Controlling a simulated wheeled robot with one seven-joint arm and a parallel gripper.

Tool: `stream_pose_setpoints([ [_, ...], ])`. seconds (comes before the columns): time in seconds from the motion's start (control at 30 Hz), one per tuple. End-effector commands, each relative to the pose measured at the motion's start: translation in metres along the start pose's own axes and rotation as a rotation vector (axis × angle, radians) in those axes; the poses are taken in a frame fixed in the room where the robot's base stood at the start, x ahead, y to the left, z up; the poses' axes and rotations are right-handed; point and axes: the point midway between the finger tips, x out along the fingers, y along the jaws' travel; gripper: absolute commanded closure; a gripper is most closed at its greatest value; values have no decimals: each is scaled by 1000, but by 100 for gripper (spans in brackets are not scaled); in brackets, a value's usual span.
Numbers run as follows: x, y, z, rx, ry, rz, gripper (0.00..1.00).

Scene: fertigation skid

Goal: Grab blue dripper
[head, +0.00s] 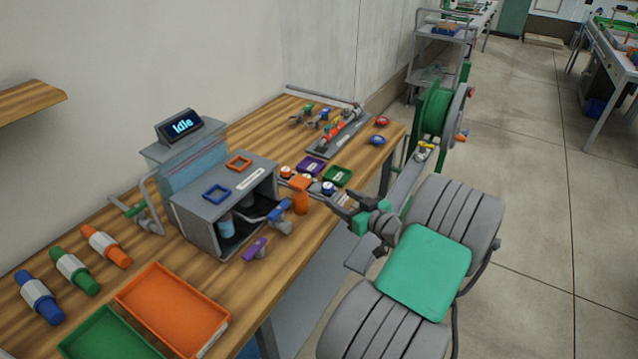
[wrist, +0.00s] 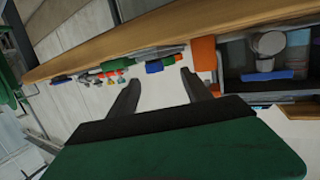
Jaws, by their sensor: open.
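A small round blue-and-white piece (head: 328,188), which looks like the blue dripper, sits near the front edge of the workbench in the head view, among small orange- and red-topped round pieces. My gripper (head: 345,200) is open and empty beside the bench edge, just to the right of and in front of this piece. In the wrist view my gripper (wrist: 160,82) has its fingers spread, with the bench edge beyond them. A blue shape (wrist: 154,66) shows between the fingers; I cannot tell whether it is the dripper.
An orange bottle (head: 301,201) stands close to the left of my gripper. Purple (head: 311,165) and green (head: 337,176) trays lie behind the dripper. A grey box (head: 212,215) with a blue-handled valve (head: 279,215) is farther left.

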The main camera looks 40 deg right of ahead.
Motion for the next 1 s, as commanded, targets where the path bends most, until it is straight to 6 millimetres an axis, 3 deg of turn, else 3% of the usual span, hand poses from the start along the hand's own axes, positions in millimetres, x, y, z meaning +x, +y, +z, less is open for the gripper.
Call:
stream_pose_setpoints([
  [0.4,60,16,-4,4,-2,12,43],
  [0.67,66,16,-2,4,-3,13,43],
  [1.0,67,14,-2,3,-3,10,70],
])
